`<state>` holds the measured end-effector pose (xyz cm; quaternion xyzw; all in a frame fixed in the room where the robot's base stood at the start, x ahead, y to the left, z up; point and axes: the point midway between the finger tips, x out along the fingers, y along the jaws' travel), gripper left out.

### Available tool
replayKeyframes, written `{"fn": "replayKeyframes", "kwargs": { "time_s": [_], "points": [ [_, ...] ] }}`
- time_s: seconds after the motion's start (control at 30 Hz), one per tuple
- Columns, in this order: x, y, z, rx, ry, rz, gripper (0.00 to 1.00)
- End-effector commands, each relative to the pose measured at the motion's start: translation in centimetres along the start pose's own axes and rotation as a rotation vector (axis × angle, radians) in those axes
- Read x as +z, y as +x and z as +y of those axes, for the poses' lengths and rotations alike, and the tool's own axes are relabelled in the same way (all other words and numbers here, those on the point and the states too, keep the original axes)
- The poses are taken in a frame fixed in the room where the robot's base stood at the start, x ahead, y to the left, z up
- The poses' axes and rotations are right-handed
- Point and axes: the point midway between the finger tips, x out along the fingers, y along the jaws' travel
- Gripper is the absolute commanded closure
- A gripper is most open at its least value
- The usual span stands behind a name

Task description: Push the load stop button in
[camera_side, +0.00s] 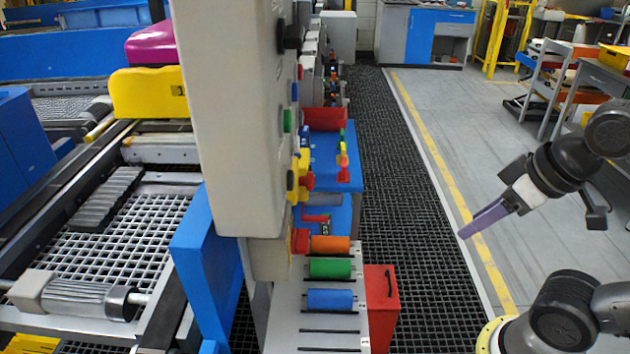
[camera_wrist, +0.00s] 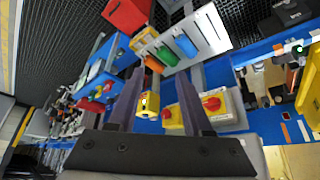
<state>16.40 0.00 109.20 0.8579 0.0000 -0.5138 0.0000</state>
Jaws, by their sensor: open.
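In the wrist view, a yellow box (camera_wrist: 148,105) and red knobs (camera_wrist: 212,103) show ahead of the fingers. I cannot tell which one is the load stop button; no label is readable. My gripper (camera_side: 463,234) is open and empty, right of the box and well apart from it. Its purple fingers also show in the wrist view (camera_wrist: 158,75).
A sloped grey rack holds orange, green and blue rollers (camera_side: 330,299) below the controls, beside a red box (camera_side: 381,308). A blue table (camera_side: 340,140) stands behind. A conveyor (camera_side: 95,235) lies left.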

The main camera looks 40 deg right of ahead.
Motion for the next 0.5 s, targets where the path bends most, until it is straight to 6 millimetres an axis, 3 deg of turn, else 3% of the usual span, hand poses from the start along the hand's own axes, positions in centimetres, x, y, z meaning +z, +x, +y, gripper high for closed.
{"fn": "replayKeyframes", "kwargs": {
  "time_s": [0.03, 0.17, 0.27, 0.5],
  "points": [
    [0.0, 0.0, 0.0, 0.0, 0.0, 0.0, 0.57],
    [-0.7, -0.1, -0.2, -0.008, 0.04, 0.029, 0.81],
    [-4.4, -0.9, -0.9, -0.052, 0.146, 0.118, 0.99],
    [-14.3, 0.6, -1.3, -0.135, 0.432, 0.193, 1.0]
  ]
}}
